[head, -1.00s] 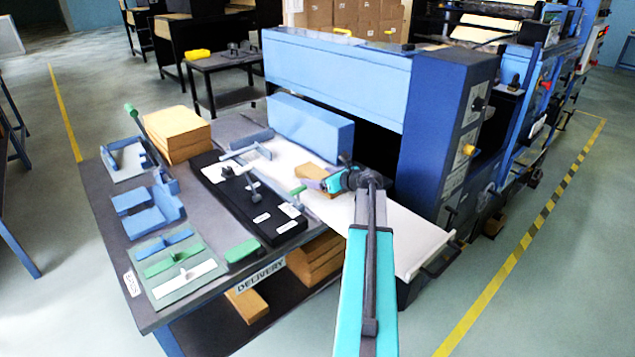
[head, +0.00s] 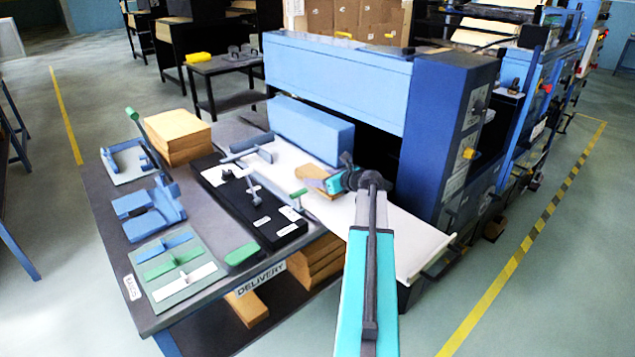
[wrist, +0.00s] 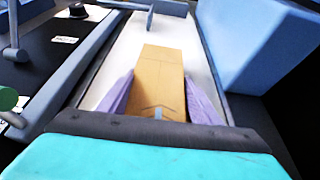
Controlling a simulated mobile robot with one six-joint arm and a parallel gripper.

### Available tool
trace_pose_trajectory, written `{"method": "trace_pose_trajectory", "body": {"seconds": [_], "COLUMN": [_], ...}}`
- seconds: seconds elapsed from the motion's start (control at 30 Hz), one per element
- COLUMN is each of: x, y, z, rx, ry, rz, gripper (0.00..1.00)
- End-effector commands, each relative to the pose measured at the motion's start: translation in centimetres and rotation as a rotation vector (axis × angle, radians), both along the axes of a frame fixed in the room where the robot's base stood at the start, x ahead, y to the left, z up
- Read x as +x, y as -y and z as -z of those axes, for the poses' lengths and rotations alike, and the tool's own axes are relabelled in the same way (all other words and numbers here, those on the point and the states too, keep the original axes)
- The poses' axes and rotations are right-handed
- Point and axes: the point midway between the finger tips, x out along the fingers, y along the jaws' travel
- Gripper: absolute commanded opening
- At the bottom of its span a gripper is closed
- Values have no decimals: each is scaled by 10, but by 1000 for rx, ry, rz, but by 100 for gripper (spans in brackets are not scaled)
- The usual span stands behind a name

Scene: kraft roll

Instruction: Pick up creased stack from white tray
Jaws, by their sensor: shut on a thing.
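The creased stack (wrist: 160,80) is a tan kraft block with a dark chevron mark near its close end. It lies between the two purple fingers of my gripper (wrist: 160,104) in the wrist view, and the fingers are shut on its sides. In the head view the stack (head: 312,173) shows beside my gripper (head: 326,182), partly hidden by it. The white tray (head: 405,235) is a long pale surface running out from under the blue machine. The stack is over this tray; I cannot tell whether it touches it.
A blue box-shaped housing (head: 312,130) stands close beside the stack. A black fixture (head: 238,205) with clamps and a green-handled bar (head: 298,193) lie to the left. The grey delivery table (head: 105,225) holds tan stacks (head: 178,137) and blue parts (head: 148,210). The tray's near right part is clear.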

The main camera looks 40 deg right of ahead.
Motion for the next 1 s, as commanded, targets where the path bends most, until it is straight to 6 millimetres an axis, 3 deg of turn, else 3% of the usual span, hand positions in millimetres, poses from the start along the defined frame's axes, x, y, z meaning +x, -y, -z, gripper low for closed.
{"method": "trace_pose_trajectory", "body": {"seconds": [0.6,1.0], "x": [0,0], "y": [1,0], "z": [-79,-91], "rx": [-1,1], "ry": [2,0], "rz": [2,1], "gripper": [28,28]}}
